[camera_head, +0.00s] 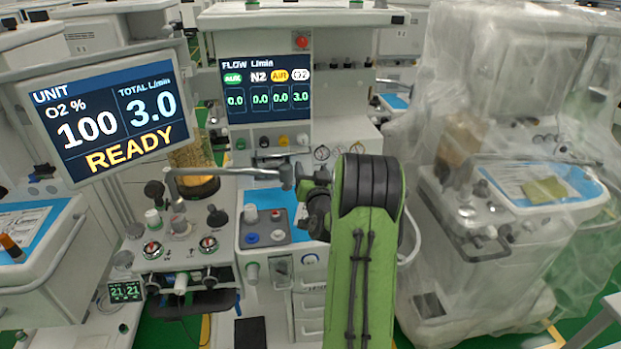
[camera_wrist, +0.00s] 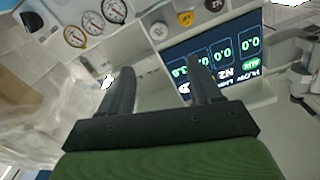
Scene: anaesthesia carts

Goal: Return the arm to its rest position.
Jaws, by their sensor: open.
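My green arm rises from the bottom of the head view and bends at a thick black joint. My gripper (camera_head: 314,190) is at the left of that joint, in front of the middle anaesthesia cart (camera_head: 345,135); it is small and partly hidden by my arm there. In the wrist view my gripper (camera_wrist: 160,70) shows two dark fingers set apart, with nothing between them. Beyond the fingers is the flow display (camera_wrist: 215,62), tilted and upside down in that view; it also shows in the head view (camera_head: 266,90).
A monitor reading READY (camera_head: 108,115) stands at the left. A grey bent tube (camera_head: 225,172) runs close to my gripper's left. Control knobs (camera_head: 180,225) and a blue-topped tray (camera_head: 268,200) lie below. A plastic-draped cart (camera_head: 510,180) stands at the right. Gauges (camera_wrist: 92,22) show in the wrist view.

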